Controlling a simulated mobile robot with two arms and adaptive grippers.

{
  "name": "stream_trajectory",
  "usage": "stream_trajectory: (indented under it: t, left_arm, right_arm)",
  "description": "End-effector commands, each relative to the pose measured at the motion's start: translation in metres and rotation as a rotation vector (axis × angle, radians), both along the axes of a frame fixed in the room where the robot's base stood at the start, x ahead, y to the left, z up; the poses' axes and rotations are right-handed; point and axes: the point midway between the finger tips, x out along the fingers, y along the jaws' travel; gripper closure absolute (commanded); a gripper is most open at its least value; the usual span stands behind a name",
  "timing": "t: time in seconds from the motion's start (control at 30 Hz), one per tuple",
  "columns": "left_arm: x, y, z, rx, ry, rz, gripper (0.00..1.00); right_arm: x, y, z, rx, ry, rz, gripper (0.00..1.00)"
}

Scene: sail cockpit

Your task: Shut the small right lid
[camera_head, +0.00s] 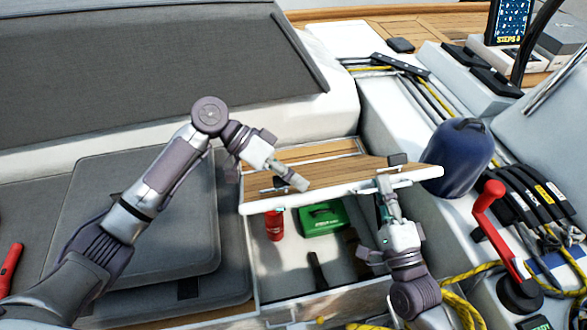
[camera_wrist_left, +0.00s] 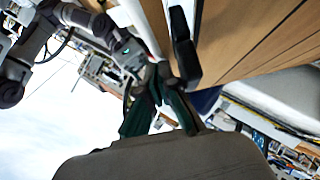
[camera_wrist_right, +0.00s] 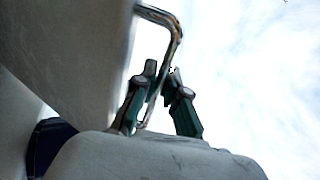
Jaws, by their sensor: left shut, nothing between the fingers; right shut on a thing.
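The small right lid (camera_head: 345,175) is a wood-slatted panel with a white edge, raised and tilted above an open locker (camera_head: 275,285). My right gripper (camera_head: 385,186) is at the lid's front edge. In the right wrist view its fingers (camera_wrist_right: 160,80) are shut on a bent metal handle (camera_wrist_right: 172,22), beside the lid's pale surface (camera_wrist_right: 75,50). My left gripper (camera_head: 299,184) is shut and empty, over the lid's left part. In the left wrist view its fingers (camera_wrist_left: 158,90) are close to the wooden face (camera_wrist_left: 260,35) and a black fitting (camera_wrist_left: 184,45); contact is unclear.
Inside the locker are a green case (camera_head: 323,219), a red can (camera_head: 274,224) and dark tools. Grey cushions (camera_head: 150,215) lie to the left. A blue fender (camera_head: 458,158), a red winch handle (camera_head: 488,205) and yellow rope (camera_head: 470,278) are to the right.

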Motion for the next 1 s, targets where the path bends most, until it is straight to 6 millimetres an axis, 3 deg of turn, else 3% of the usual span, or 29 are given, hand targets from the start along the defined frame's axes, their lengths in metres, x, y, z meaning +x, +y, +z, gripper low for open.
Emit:
stream_trajectory:
  t: [0.27,0.53,0.77,0.8,0.9,1.0]
  left_arm:
    - [0.000,0.000,-0.001,0.000,-0.001,0.000,1.00]
    - [-0.023,-0.007,-0.024,0.021,-0.048,-0.009,1.00]
    - [-0.023,-0.007,-0.025,0.025,-0.048,-0.011,1.00]
    - [-0.023,-0.007,-0.025,0.026,-0.048,-0.010,1.00]
    - [-0.022,-0.007,-0.025,0.025,-0.048,-0.008,1.00]
    - [-0.022,-0.006,-0.024,0.024,-0.050,-0.007,1.00]
  right_arm:
    - [0.000,0.000,-0.001,-0.001,0.002,0.000,1.00]
    - [0.001,0.000,0.002,0.001,-0.005,0.000,1.00]
    - [0.001,0.000,0.007,0.005,-0.017,-0.002,1.00]
    - [0.001,0.000,0.007,0.005,-0.017,-0.002,0.87]
    - [0.001,0.000,0.006,0.005,-0.016,-0.002,0.70]
    - [0.001,0.000,0.005,0.004,-0.012,-0.002,0.63]
